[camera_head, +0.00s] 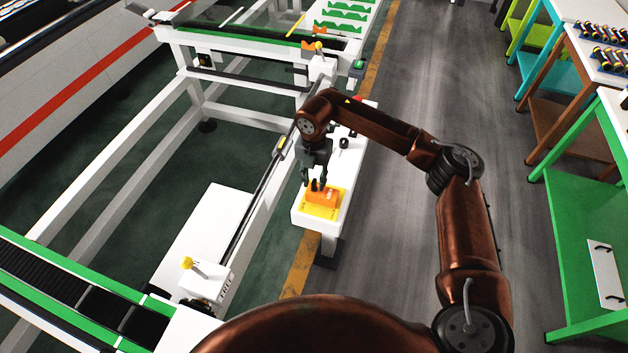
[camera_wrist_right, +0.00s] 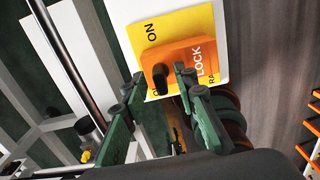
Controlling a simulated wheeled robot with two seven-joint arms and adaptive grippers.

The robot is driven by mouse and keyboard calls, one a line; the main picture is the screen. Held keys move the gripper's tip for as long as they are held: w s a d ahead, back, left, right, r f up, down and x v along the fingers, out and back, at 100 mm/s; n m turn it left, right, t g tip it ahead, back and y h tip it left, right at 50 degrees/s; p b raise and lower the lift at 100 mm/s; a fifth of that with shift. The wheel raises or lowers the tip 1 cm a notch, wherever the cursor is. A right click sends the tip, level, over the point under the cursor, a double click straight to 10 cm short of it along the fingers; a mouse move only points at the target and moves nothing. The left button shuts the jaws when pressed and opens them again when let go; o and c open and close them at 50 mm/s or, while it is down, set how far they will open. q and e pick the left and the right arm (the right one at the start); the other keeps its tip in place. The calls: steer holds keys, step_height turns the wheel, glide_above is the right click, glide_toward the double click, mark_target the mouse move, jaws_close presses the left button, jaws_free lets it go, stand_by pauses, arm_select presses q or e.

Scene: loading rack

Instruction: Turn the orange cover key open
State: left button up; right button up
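The orange cover key (camera_head: 325,194) sits on a yellow label plate (camera_head: 314,211) on top of a white control box (camera_head: 344,202). In the right wrist view the orange cover key (camera_wrist_right: 197,53) carries the word LOCK and has a dark peg (camera_wrist_right: 160,76) near its left end. The yellow plate (camera_wrist_right: 190,22) shows ON. My right gripper (camera_head: 316,185) points down just above the key. In the wrist view its two dark green fingers (camera_wrist_right: 159,78) stand apart, with the peg seen between their tips. I cannot tell whether they touch the key. My left gripper is not in view.
A white frame with a conveyor (camera_head: 262,40) stands left of and behind the box. A yellow-knobbed lever (camera_head: 188,263) is at the lower left. Green and brown shelves (camera_head: 588,190) line the right side. The grey floor (camera_head: 395,260) between is clear.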

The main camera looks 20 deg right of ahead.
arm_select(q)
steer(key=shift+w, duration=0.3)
arm_select(e)
steer(key=shift+f, duration=0.1)
steer(key=shift+c, duration=0.5)
jaws_close()
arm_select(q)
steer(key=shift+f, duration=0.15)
arm_select(e)
steer(key=shift+n, duration=0.4)
steer(key=n+b, duration=0.1)
steer(key=n, duration=0.1)
steer(key=shift+n, duration=0.4)
steer(key=n+b, duration=0.1)
steer(key=n, duration=0.2)
steer(key=shift+n+b, duration=0.3)
steer(key=n+b, duration=0.1)
steer(key=n, duration=0.4)
arm_select(q)
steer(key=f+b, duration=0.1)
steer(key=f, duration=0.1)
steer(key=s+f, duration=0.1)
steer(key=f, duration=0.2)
steer(key=shift+b, duration=0.35)
arm_select(e)
steer(key=n, duration=0.5)
steer(key=shift+n, duration=0.4)
